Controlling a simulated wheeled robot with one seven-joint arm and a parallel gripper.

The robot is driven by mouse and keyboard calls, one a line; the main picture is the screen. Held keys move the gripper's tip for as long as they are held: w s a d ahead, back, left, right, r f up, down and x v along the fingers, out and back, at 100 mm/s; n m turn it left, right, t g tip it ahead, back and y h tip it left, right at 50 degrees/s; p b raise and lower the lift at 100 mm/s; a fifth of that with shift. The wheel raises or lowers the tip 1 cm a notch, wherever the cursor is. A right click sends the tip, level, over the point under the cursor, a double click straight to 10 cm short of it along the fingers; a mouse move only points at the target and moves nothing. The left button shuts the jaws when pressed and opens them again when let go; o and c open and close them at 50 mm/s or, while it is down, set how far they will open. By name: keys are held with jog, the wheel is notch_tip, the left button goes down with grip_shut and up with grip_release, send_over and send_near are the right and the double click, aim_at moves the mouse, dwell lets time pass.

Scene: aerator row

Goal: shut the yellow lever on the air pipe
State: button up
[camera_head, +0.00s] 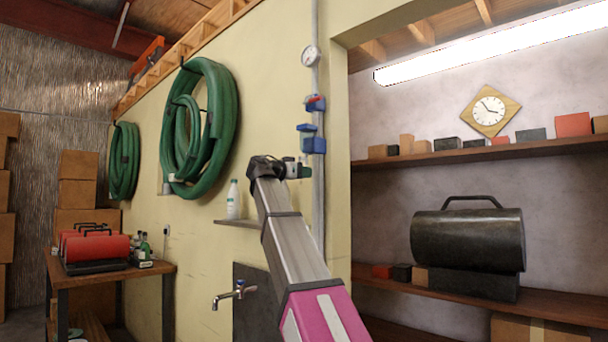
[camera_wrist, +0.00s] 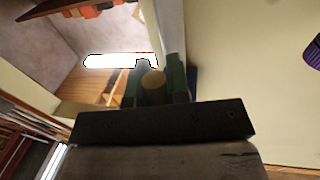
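The grey air pipe (camera_head: 316,200) runs upright on the wall beside the opening at the right. A blue valve with a red part (camera_head: 315,103) and a blue fitting (camera_head: 313,145) sit on it. My gripper (camera_head: 299,169) is at the pipe, just below the blue fitting. No yellow lever is plain in the head view; the gripper may hide it. In the wrist view a dim yellow rounded piece (camera_wrist: 153,79), likely the lever, shows between the dark green fingers. The fingers are apart around it; I cannot tell whether they touch it.
A round gauge (camera_head: 311,56) is higher on the pipe. Green hose coils (camera_head: 200,130) hang to the left. A white bottle (camera_head: 233,199) stands on a small wall shelf, with a tap (camera_head: 236,291) below. A black tank-shaped heater (camera_head: 467,239) stands in the right recess.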

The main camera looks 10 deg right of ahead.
grip_shut()
jog(key=shift+s+d+r+n+t, duration=0.1)
jog(key=shift+s+d+n, duration=0.15)
jog(key=shift+n, duration=0.5)
jog(key=shift+s+d+r+n+t, duration=0.1)
jog(key=shift+s+n, duration=0.1)
jog(key=shift+n, duration=0.6)
jog(key=shift+s+d+n+t, duration=0.1)
jog(key=shift+s+d+n, duration=0.15)
jog(key=shift+n, duration=0.5)
jog(key=o, duration=0.6)
grip_release()
jog(key=shift+a, duration=0.1)
jog(key=v, duration=1)
jog(key=shift+a+f, duration=0.25)
jog(key=shift+a, duration=0.15)
jog(key=shift+s, duration=0.1)
